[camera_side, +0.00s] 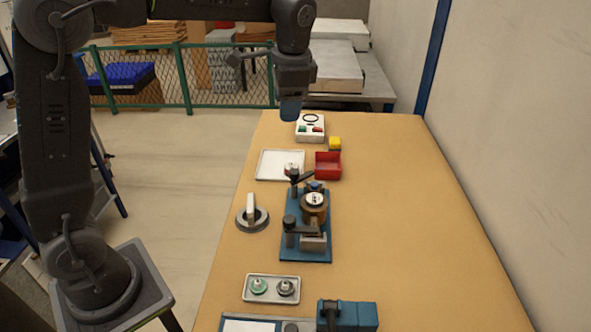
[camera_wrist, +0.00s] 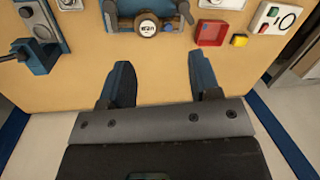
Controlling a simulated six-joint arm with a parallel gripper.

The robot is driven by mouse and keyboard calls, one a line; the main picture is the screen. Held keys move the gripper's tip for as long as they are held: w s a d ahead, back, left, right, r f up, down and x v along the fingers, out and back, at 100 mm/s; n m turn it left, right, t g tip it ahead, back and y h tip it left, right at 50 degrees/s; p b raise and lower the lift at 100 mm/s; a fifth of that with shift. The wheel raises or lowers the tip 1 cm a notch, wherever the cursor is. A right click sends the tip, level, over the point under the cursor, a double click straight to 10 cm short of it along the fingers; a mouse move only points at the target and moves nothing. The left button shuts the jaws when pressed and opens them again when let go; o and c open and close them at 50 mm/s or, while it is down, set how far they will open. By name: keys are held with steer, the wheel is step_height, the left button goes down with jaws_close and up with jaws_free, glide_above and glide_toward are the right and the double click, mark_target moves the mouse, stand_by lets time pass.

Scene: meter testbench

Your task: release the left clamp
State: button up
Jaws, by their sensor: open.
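A blue fixture (camera_side: 306,252) stands mid-table and holds a round brass-coloured meter (camera_side: 314,202), whose face shows in the wrist view (camera_wrist: 147,26). Dark clamps stand at both ends of the fixture. The nearer clamp (camera_side: 290,226) in the side view appears as the left clamp (camera_wrist: 109,8) in the wrist view, partly cut off by the top edge. The other clamp (camera_side: 296,180) is the right one (camera_wrist: 185,12) in the wrist view. I cannot tell clearly how either clamp's lever is set. My gripper (camera_side: 290,112) is open and empty, high at the table's far end, away from the fixture; its blue fingers (camera_wrist: 159,65) are spread.
A red bin (camera_side: 328,173), yellow block (camera_side: 335,143), button box (camera_side: 311,134) and white tray (camera_side: 268,172) lie beyond the fixture. A round base with an upright handle (camera_side: 252,219) is left of it. A tray with discs (camera_side: 258,300) and a blue device (camera_side: 362,316) are nearer. The right side is clear.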

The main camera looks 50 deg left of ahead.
steer(key=w+a+f+m+g, duration=0.1)
steer(key=w+f+m+g, duration=0.1)
steer(key=w+f, duration=0.5)
steer(key=m+g+y, duration=0.1)
glide_toward(295, 171)
steer(key=shift+m, duration=0.3)
steer(key=x, duration=0.9)
steer(key=shift+s+f, duration=0.1)
steer(key=shift+f, duration=0.05)
steer(key=shift+c, duration=0.4)
steer(key=c, duration=0.8)
steer(key=shift+c, duration=0.2)
